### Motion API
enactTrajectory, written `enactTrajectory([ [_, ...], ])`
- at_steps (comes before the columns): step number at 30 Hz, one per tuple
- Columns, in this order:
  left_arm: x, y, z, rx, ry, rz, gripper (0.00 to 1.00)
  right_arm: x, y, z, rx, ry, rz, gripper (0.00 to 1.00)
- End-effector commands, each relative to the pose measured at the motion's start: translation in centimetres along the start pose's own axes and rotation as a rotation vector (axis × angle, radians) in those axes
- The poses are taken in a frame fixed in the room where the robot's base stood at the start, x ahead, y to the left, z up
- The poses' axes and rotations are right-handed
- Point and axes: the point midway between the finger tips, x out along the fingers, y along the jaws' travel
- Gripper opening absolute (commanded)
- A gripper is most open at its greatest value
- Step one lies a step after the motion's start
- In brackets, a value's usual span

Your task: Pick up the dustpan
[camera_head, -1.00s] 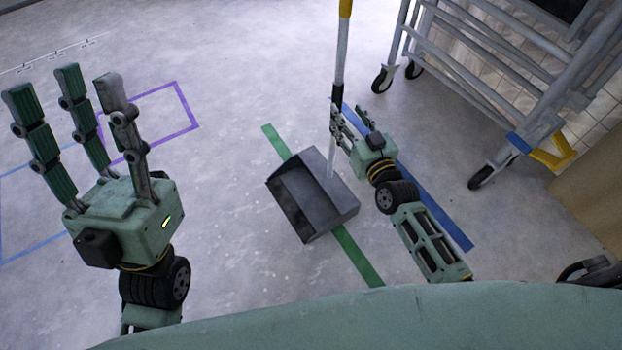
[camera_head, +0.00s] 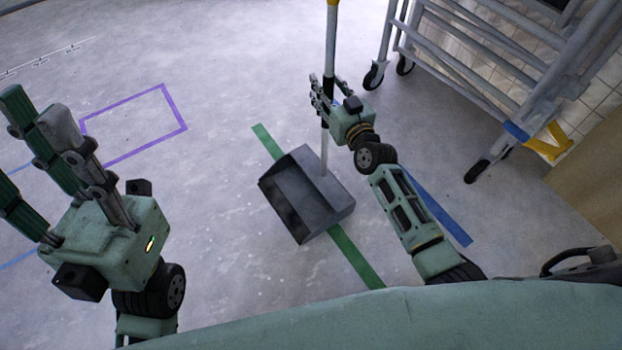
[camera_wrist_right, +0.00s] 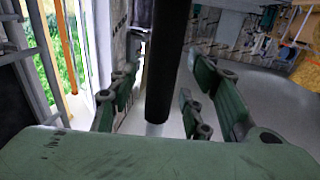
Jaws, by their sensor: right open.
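The dustpan (camera_head: 315,205) is a dark grey open box on the floor, lying across a green tape line. Its upright pole handle (camera_head: 330,45) rises from it, with a black grip section and a yellow part at the top. My right gripper (camera_head: 324,92) is at the black section, its fingers open on either side of the pole. In the right wrist view the black handle (camera_wrist_right: 166,60) stands between the spread fingers, with room on both sides. My left gripper (camera_head: 50,150) is raised at the left, away from the dustpan, with its fingers extended and apart.
A grey wheeled metal frame (camera_head: 475,75) stands at the upper right, with castors on the floor. A brown panel (camera_head: 590,185) is at the right edge. Purple, green and blue tape marks the floor. The floor left of the dustpan is clear.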

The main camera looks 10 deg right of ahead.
Motion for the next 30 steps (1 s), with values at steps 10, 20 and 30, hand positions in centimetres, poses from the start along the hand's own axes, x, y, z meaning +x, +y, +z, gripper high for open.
enactTrajectory([
  [10, 0.0, 0.01, 0.02, 0.0, -0.001, 0.0, 0.4, -0.04, 0.0, 0.01, 0.0, 0.0, 0.0, 0.17],
  [20, 0.0, 0.0, 0.02, 0.0, -0.001, 0.0, 0.4, -0.05, 0.03, 0.02, 0.0, 0.0, 0.0, 0.0],
  [30, 0.02, -0.01, 0.01, 0.0, -0.001, 0.0, 0.4, 0.01, 0.07, -0.31, 0.001, 0.007, 0.002, 0.0],
])
